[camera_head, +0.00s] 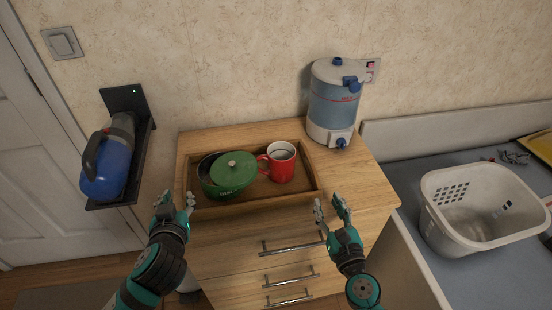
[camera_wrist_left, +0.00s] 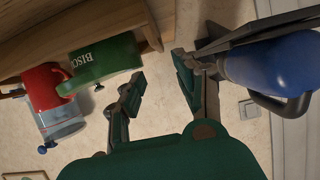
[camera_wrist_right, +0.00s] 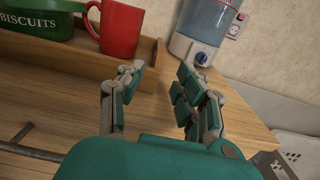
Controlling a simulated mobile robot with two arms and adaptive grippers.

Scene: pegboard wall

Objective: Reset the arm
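My left gripper (camera_head: 175,203) is open and empty, in front of the left end of the wooden tray on the dresser. In the left wrist view its fingers (camera_wrist_left: 160,85) stand apart with nothing between them. My right gripper (camera_head: 329,207) is open and empty, in front of the tray's right front corner. In the right wrist view its fingers (camera_wrist_right: 160,85) are apart, with the tray's end and a red mug (camera_wrist_right: 122,28) beyond. Neither gripper touches an object that I can see.
The wooden tray (camera_head: 255,205) holds a green biscuit pot (camera_head: 232,175) and the red mug (camera_head: 280,165). A water dispenser (camera_head: 334,100) stands behind. A blue handheld vacuum (camera_head: 108,165) hangs on a wall bracket at left. A white basket (camera_head: 480,205) is at right. Drawer handles (camera_head: 290,248) project below.

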